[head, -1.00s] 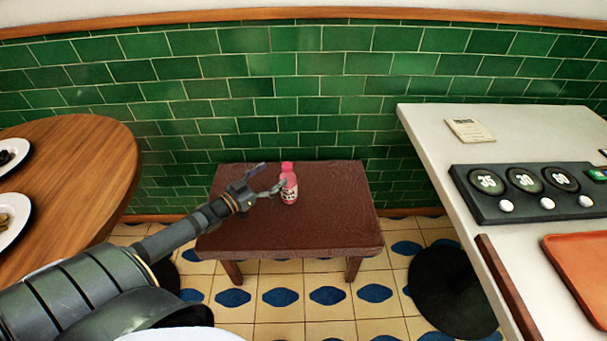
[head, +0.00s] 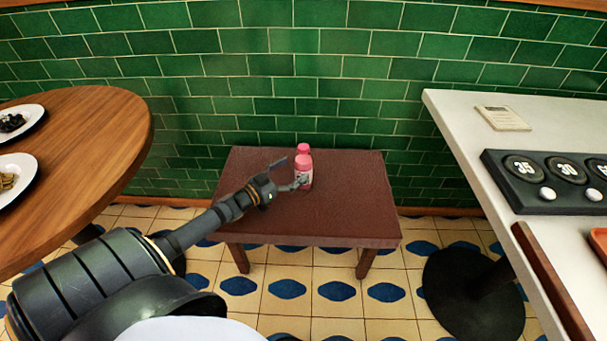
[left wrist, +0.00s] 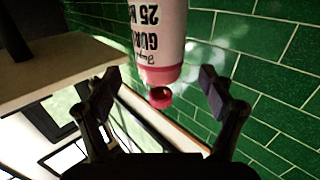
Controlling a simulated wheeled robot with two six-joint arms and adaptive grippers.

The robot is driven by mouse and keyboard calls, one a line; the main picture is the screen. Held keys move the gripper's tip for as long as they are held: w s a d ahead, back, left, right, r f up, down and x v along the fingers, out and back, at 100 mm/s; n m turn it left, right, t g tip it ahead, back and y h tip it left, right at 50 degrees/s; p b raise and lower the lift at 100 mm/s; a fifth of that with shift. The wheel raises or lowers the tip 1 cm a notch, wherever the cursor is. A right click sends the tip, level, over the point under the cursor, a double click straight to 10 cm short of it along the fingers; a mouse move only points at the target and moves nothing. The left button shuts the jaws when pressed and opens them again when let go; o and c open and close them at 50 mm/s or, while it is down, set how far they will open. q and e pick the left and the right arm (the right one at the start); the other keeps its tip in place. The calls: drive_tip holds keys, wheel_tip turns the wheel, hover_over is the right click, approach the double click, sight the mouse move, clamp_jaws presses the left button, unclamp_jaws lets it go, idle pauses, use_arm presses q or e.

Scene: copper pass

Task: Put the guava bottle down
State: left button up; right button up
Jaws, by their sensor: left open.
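The guava bottle (head: 304,172), pink with a pale label, stands upright on the low brown table (head: 330,215), toward its back. My left gripper (head: 290,174) is open at the bottle's left side, with one finger overlapping its lower part in the head view. In the left wrist view the bottle (left wrist: 160,35) appears upside down, its label readable in part and its pink cap toward the fingers. The open fingers (left wrist: 158,90) show on either side of the cap there. Whether a finger touches the bottle I cannot tell. My right gripper is not in view.
A round wooden table (head: 95,150) with two plates of food is at left. A green tiled wall stands behind. The brown table's front and right are clear.

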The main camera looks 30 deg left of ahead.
sight(297, 168)
use_arm(q)
drive_tip(key=b+x, duration=0.2)
drive_tip(key=x, duration=0.1)
drive_tip(key=shift+w+d, duration=0.1)
drive_tip(key=shift+w, duration=0.3)
drive_tip(key=shift+w+d, duration=0.15)
drive_tip(key=shift+w, duration=0.45)
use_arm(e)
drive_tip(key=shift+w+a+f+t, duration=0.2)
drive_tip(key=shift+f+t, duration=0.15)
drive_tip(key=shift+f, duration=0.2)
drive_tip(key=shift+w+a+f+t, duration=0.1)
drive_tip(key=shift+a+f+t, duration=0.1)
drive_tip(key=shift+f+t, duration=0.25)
use_arm(q)
drive_tip(key=shift+c, duration=0.3)
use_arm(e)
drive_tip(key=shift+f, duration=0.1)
